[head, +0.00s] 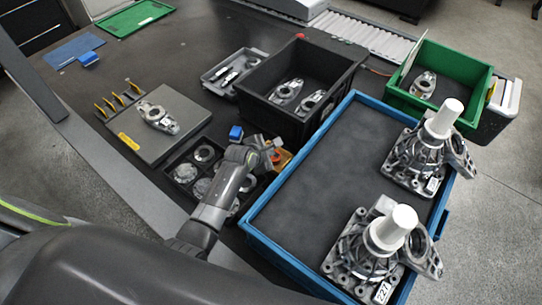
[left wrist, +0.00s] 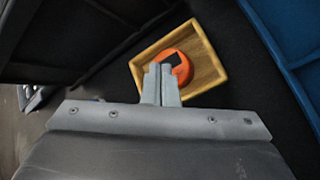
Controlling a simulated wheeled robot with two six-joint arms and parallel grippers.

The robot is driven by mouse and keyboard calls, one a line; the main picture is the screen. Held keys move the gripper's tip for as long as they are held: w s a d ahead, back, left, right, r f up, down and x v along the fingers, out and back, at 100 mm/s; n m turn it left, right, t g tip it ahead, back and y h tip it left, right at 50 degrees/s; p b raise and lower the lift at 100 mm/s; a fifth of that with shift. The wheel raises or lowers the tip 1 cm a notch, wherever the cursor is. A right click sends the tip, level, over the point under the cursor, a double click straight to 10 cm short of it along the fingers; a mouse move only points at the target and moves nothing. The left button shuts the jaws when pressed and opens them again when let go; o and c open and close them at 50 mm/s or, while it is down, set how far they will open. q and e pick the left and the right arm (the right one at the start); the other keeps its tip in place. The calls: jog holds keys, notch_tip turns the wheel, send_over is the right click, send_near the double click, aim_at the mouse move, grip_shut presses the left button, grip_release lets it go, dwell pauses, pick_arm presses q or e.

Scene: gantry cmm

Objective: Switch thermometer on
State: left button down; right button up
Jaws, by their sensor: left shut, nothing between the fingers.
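The thermometer appears to be the orange round device with a dark face (left wrist: 183,62) lying in a small wooden tray (left wrist: 212,72). In the head view the orange device (head: 276,157) shows only partly, beside my gripper. My left gripper (head: 270,146) is shut and empty at the tray. In the left wrist view its fingertips (left wrist: 160,70) overlap the left edge of the orange device and hide part of it. I cannot tell whether they touch it. The display is too small to read. My right gripper is not in view.
A blue-rimmed tray (head: 290,172) with two large castings stands right of the wooden tray. A black crate (head: 343,88) holding metal parts is behind it. A compartment box (head: 176,160) with round parts is to the left. The gap around the wooden tray is narrow.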

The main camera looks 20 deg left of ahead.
pick_arm(q)
jog(key=shift+f, duration=0.15)
jog(key=shift+f, duration=0.25)
jog(key=shift+f, duration=0.25)
dwell(0.3)
jog(key=shift+r+p, duration=0.7)
jog(key=shift+p, duration=0.15)
notch_tip(320, 180, up, 6)
jog(key=p, duration=0.6)
